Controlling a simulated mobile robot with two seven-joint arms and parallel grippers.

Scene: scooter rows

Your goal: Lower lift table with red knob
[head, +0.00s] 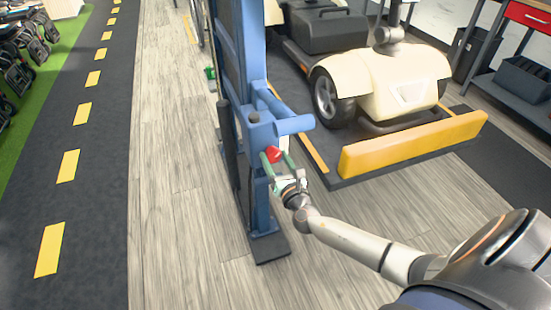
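The red knob (272,153) sits on the blue lift post (254,75), just below a blue arm that sticks out to the right. My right gripper (277,161) reaches the post from the lower right. Its two green fingers are apart, one on each side of the knob in the picture. I cannot tell whether they touch it. The lift table (333,184) is a dark platform with yellow edges, right of the post, and looks low to the floor. A cream scooter (390,90) stands on it. My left gripper is not in view.
A yellow ramp flap (412,143) closes the table's near end. A dark foot plate (273,249) lies under the post. A small green part (210,72) shows behind the post. A workbench (515,90) stands at the right. The wooden floor left of the post is clear.

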